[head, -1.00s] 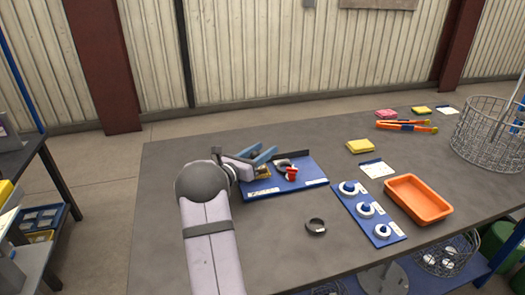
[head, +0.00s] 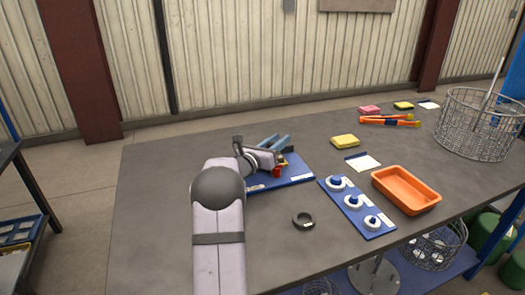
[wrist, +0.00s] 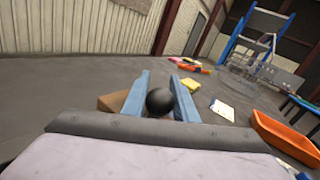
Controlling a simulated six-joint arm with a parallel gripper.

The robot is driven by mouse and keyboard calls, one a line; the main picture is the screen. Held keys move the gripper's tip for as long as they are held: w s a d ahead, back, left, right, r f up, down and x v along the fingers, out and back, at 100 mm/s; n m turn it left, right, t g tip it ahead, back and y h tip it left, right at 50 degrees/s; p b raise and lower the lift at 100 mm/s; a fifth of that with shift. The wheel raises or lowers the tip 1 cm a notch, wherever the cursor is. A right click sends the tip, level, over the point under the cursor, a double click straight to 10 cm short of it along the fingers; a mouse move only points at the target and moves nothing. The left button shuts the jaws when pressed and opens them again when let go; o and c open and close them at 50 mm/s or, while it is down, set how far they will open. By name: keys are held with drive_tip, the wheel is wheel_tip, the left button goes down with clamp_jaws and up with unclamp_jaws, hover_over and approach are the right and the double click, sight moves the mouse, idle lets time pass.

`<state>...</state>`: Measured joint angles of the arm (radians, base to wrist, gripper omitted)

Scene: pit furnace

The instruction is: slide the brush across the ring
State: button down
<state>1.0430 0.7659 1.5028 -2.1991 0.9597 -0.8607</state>
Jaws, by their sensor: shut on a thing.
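My gripper (head: 279,143) is over the blue tray, its blue fingers shut. In the wrist view the fingers (wrist: 158,95) close on a round black knob (wrist: 160,103), which I take as part of the brush; a brown block (wrist: 112,102) shows beside the left finger. In the head view a small tan piece (head: 284,161) shows under the fingers. A red piece (head: 276,172) is next to it, over the blue tray (head: 296,174). The grey ring on that tray is hidden behind my gripper. Whether brush and ring touch cannot be told.
A dark ring (head: 303,221) lies on the bare table in front. A blue board (head: 371,225) with several white discs, an orange tray (head: 405,190), a yellow pad (head: 345,141), tongs (head: 390,121) and a wire basket (head: 480,125) are to the right. The table's left side is clear.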

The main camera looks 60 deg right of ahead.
drive_tip(key=shift+s+d, duration=0.1)
drive_tip(key=shift+d, duration=0.05)
drive_tip(key=c, duration=1.4)
unclamp_jaws()
drive_tip(key=shift+c, duration=0.2)
drive_tip(key=shift+w+a+b, duration=0.15)
drive_tip(key=shift+w+a, duration=0.1)
drive_tip(key=shift+a, duration=0.95)
drive_tip(key=shift+w+a+b, duration=0.2)
drive_tip(key=shift+w+a, duration=0.05)
drive_tip(key=shift+a, duration=1)
drive_tip(key=shift+w+a+b, duration=0.15)
drive_tip(key=shift+w+a, duration=0.1)
drive_tip(key=shift+a, duration=0.95)
